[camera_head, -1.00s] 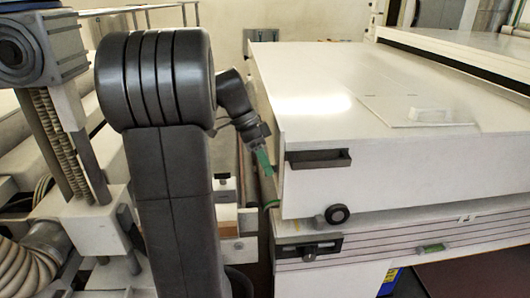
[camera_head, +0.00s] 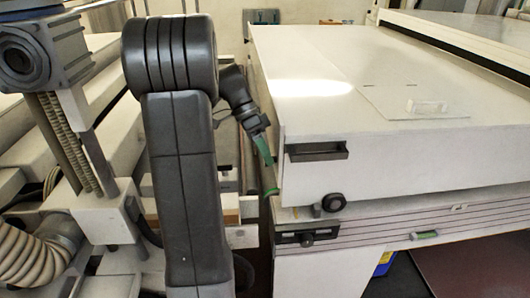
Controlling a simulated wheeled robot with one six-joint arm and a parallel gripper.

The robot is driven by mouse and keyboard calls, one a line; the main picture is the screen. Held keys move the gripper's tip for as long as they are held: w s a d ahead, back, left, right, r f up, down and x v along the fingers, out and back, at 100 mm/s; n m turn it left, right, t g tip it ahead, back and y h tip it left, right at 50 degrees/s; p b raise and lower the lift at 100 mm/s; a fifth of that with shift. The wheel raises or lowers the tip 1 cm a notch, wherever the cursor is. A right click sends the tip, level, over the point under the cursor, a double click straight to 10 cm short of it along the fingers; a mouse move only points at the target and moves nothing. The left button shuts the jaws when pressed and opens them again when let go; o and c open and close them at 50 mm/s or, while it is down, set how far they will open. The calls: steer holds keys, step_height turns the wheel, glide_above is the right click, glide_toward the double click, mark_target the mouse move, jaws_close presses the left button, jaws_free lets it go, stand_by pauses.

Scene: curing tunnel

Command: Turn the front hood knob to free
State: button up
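A white hood (camera_head: 400,165) has a dark handle (camera_head: 317,151) on its front face. A round black knob (camera_head: 333,202) sits at the hood's lower front edge. A black plate with a small round part (camera_head: 307,238) is on the base below it. I cannot tell which of these the task calls the front hood knob, nor read its setting. My gripper (camera_head: 267,172) has green fingers, seen apart and empty, just left of the hood's front left corner. It is away from the knob, and part of it may be hidden by the hood.
A green-handled part (camera_head: 425,236) is on the base's front to the right. A clear block (camera_head: 427,107) lies on the hood top. Machinery with a ribbed hose (camera_head: 30,255) stands at the left. A narrow gap lies between it and the hood.

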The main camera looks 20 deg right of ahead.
steer(key=p+v, duration=0.2)
steer(key=v, duration=1.1)
steer(key=shift+w+a+r, duration=0.2)
steer(key=shift+w+r, duration=0.05)
steer(key=shift+w, duration=0.05)
steer(key=shift+f, duration=0.1)
steer(key=b+x, duration=0.2)
steer(key=x, duration=1.2)
steer(key=shift+s+d, duration=0.1)
steer(key=shift+r, duration=0.2)
steer(key=shift+r, duration=0.15)
